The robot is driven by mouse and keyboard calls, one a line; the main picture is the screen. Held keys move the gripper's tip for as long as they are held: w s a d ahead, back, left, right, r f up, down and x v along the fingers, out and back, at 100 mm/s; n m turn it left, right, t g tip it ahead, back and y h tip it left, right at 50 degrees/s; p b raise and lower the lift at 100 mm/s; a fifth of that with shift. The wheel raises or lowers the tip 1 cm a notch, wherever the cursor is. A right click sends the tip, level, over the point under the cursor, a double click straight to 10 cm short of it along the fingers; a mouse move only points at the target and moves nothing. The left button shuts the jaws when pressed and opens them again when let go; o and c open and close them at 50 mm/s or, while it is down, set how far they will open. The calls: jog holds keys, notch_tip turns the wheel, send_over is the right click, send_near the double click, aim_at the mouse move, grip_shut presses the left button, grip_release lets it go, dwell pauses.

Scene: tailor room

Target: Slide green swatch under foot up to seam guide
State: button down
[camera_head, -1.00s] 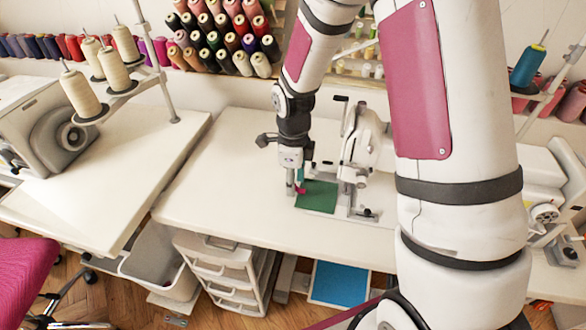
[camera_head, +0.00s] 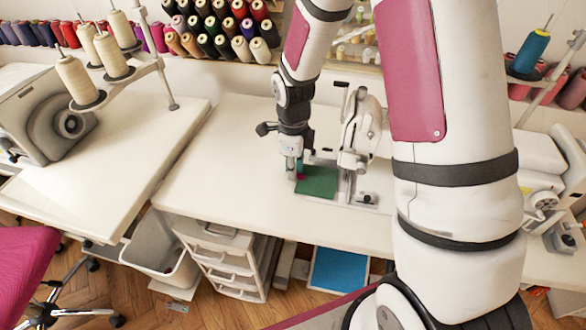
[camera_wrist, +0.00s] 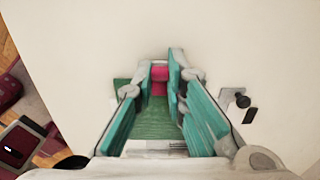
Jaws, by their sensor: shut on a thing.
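The green swatch (camera_head: 316,183) lies flat on the white sewing table, just left of the sewing machine's (camera_head: 359,130) needle and foot area. My gripper (camera_head: 298,173) points down at the swatch's left end, shut on a pink piece there. In the wrist view, the teal fingers of my gripper (camera_wrist: 160,70) close around this pink piece (camera_wrist: 159,74), with the green swatch (camera_wrist: 153,125) between and beneath them. The swatch's right edge is near the foot; I cannot tell whether it is under it. I cannot make out the seam guide for certain.
The white table (camera_head: 225,165) is clear left of my gripper. A small dark-and-metal part (camera_head: 367,198) stands right of the swatch. Below are a drawer unit (camera_head: 222,262) and a blue panel (camera_head: 339,277). A second machine (camera_head: 65,120) stands on the left table.

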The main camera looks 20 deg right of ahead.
aim_at(305, 177)
jog(key=shift+d, duration=0.1)
jog(key=shift+s+d+p, duration=0.3)
jog(key=shift+s+d, duration=0.5)
jog(key=shift+d, duration=0.3)
jog(key=shift+d, duration=0.1)
jog(key=c, duration=1.5)
grip_release()
jog(key=shift+c, duration=0.2)
jog(key=shift+r, duration=0.1)
